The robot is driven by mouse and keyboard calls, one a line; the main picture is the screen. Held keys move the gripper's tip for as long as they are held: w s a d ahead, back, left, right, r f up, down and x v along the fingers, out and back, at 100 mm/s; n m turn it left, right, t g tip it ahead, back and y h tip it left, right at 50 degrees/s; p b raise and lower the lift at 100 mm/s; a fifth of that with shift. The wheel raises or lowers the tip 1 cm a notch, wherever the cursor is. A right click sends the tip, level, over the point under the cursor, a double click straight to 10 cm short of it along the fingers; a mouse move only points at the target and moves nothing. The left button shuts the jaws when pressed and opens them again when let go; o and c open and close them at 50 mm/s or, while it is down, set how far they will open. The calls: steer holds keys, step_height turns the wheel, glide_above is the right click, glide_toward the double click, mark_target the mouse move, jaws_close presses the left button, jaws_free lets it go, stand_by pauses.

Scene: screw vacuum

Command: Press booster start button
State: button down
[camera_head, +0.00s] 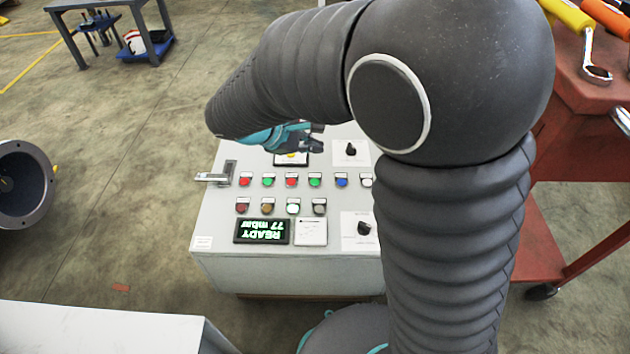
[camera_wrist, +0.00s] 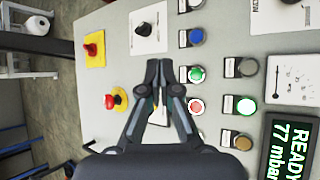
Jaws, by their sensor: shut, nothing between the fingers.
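The grey control panel (camera_head: 215,215) stands below my arm, with a row of push buttons; their labels are too small to read, so I cannot tell which is booster start. One green button (camera_head: 314,181) also shows in the wrist view (camera_wrist: 196,74), just right of my fingertips. The other green button (camera_head: 268,180) is further left in the head view. My gripper (camera_head: 305,138) is shut and empty over the panel's far part. In the wrist view its fingertips (camera_wrist: 160,65) meet left of the green button; no contact is visible.
Beside the green button are a red button (camera_wrist: 195,107) and a blue button (camera_wrist: 196,37). A red emergency stop (camera_wrist: 110,101) is left of my fingers. The display (camera_head: 262,231) reads READY 77 mbar. A red tool cart (camera_head: 575,140) stands right.

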mark_target(313, 183)
steer(key=shift+f+b, duration=3.1)
steer(key=shift+f, duration=1.15)
steer(key=shift+f, duration=0.15)
steer(key=shift+f+b, duration=0.25)
steer(key=shift+b, duration=0.05)
steer(key=shift+f+b, duration=0.3)
steer(key=shift+f, duration=0.15)
steer(key=shift+r, duration=0.1)
steer(key=shift+r+p, duration=0.7)
steer(key=shift+r, duration=0.05)
steer(key=shift+r+p, duration=2)
steer(key=shift+r, duration=0.55)
